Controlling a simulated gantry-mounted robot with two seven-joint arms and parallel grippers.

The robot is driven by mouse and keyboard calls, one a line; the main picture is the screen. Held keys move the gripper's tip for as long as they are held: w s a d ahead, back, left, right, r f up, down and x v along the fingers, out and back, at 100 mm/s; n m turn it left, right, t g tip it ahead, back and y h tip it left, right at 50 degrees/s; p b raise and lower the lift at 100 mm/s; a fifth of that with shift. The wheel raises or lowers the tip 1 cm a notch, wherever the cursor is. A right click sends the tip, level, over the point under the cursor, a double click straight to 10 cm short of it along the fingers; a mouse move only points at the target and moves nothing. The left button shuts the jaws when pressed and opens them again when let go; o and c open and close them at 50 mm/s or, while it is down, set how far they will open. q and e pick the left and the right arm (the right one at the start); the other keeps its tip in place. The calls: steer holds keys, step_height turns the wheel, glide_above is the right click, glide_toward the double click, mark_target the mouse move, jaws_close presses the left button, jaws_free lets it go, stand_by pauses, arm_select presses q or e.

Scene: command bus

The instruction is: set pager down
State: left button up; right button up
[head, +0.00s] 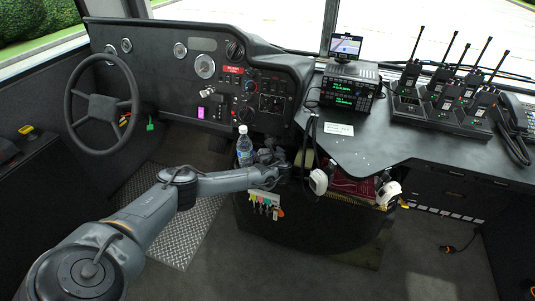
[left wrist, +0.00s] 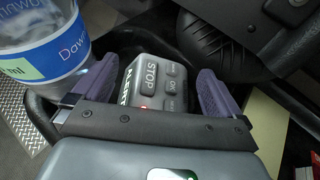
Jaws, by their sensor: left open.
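The pager (left wrist: 152,82) is a grey block with STOP and OK buttons, ALERT lettering and a small red light. In the left wrist view it lies between the two purple fingers of my left gripper (left wrist: 157,90). The fingers are open, and a gap shows on the right side; on the left the finger is close to the pager. The pager appears to rest in or over a black holder (left wrist: 45,112); its underside is hidden. In the head view my left gripper (head: 284,164) is beside the water bottle, and I cannot make out the pager there. My right gripper is not in view.
A water bottle (head: 244,147) stands close to the left of the gripper. Hanging keys (head: 264,203) are below it. The dashboard (head: 225,75) rises behind. To the right are a desk (head: 375,145), a radio unit (head: 348,90) and charging handheld radios (head: 440,110).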

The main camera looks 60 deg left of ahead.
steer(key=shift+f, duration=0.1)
arm_select(q)
steer(key=shift+f+b, duration=0.25)
steer(key=shift+b, duration=0.2)
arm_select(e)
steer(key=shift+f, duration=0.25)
arm_select(q)
steer(key=p+v, duration=0.2)
steer(key=v, duration=0.7)
steer(key=shift+d+r+p, duration=0.25)
steer(key=shift+d+p, duration=0.1)
steer(key=shift+p, duration=0.05)
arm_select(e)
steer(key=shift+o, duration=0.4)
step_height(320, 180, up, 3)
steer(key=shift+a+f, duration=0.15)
arm_select(q)
steer(key=shift+s+d+r, duration=0.15)
steer(key=shift+d, duration=0.25)
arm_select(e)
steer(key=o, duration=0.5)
arm_select(q)
steer(key=shift+d, duration=0.1)
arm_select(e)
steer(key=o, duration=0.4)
arm_select(q)
steer(key=shift+s, duration=0.1)
